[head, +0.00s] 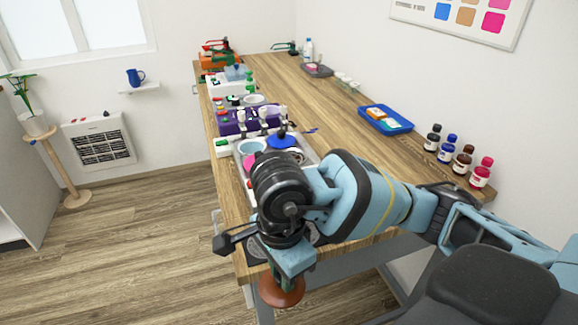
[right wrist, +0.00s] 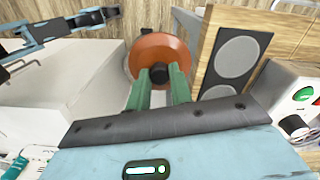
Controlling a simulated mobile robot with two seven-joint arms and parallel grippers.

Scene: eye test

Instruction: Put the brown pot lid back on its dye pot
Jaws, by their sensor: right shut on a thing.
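The brown pot lid (head: 281,291) hangs from my right gripper (head: 285,272) at the near end of the bench, low in the head view. In the right wrist view the lid (right wrist: 160,48) is a round orange-brown disc. Its dark knob (right wrist: 159,73) sits between the green fingers of my right gripper (right wrist: 161,80), which is shut on it. A light blue open pot (head: 251,146), a pink one (head: 249,161) and a blue-lidded pot (head: 283,141) stand on the bench beyond my wrist. My arm hides part of this group, and I cannot pick out the brown dye pot.
A blue tray (head: 388,120) and several dye bottles (head: 464,160) stand along the wall side. A purple rack (head: 232,126) is farther back. The bench's right middle is clear.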

